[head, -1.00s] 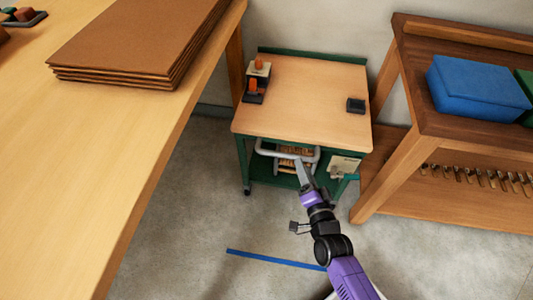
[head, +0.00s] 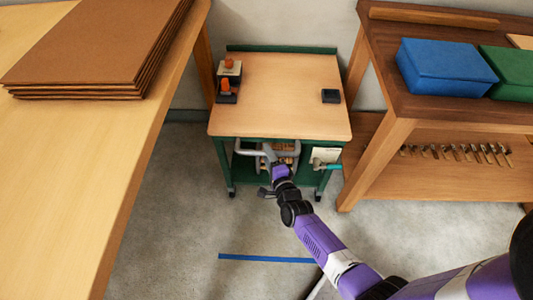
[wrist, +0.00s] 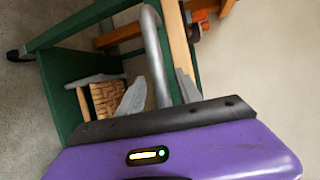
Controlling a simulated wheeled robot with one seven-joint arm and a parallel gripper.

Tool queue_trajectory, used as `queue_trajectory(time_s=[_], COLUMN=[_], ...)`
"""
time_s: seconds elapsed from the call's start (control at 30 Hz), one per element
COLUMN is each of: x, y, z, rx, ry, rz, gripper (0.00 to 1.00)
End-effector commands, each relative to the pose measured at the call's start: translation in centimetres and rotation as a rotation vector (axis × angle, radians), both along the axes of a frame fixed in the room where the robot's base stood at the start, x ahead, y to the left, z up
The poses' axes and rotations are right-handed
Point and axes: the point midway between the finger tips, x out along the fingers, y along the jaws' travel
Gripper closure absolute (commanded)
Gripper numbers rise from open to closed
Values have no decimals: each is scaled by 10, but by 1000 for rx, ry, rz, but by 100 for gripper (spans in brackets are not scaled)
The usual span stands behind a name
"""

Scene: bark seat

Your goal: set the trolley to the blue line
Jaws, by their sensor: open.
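The trolley (head: 285,120) has a pale wooden top and a green frame. It stands against the wall, between the workbench and the shelf unit. Its grey bar handle (head: 243,150) is at the front. The blue line (head: 262,258) lies on the floor in front of the trolley, with bare floor between them. My gripper (head: 270,153) is at the handle. In the wrist view the handle (wrist: 154,45) passes between the two open grey fingers of my gripper (wrist: 160,80). I cannot tell whether a finger touches it.
A dark tray with orange-topped items (head: 229,80) and a small black box (head: 331,96) stand on the trolley top. The workbench (head: 120,170) is on the left. The shelf unit (head: 400,135) is close on the right. The floor around the line is clear.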

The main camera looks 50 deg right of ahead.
Motion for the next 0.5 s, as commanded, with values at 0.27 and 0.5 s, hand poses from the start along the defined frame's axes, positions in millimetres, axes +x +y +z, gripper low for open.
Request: queue_trajectory(time_s=[0.27,0.5], x=[12,12], y=[-7,-7], z=[-3,-3], rx=[0,0], ry=[0,1], rz=[0,0], gripper=[59,68])
